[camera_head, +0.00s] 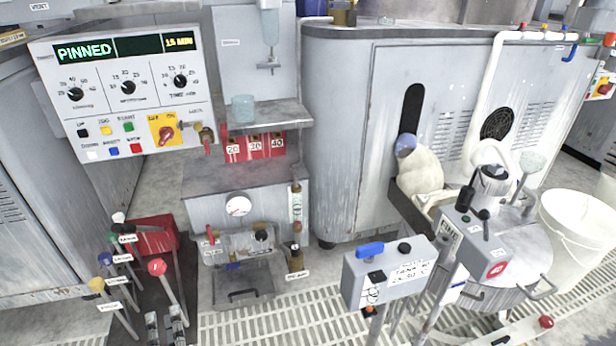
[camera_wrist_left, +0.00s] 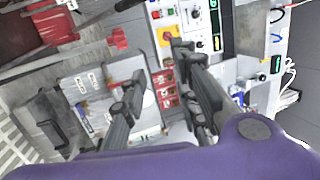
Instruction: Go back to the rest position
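My left gripper (camera_head: 165,322) shows at the bottom edge of the head view, left of centre, with only its two grey fingertips in the picture. They stand apart, with nothing between them. In the left wrist view its dark fingers (camera_wrist_left: 160,66) are spread and hold nothing; its purple body fills the bottom edge. The gripper is in front of the control console (camera_head: 125,85), whose display reads "PINNED" and "15 MIN", and near several colour-knobbed levers. My right gripper is in neither view.
A shelf with a pale blue beaker (camera_head: 243,108) stands above red blocks marked 20, 30 and 40. A red-knobbed lever (camera_head: 157,268) rises close to the left gripper. A grey control box (camera_head: 388,275), a round tank and a white bucket (camera_head: 572,230) are at right.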

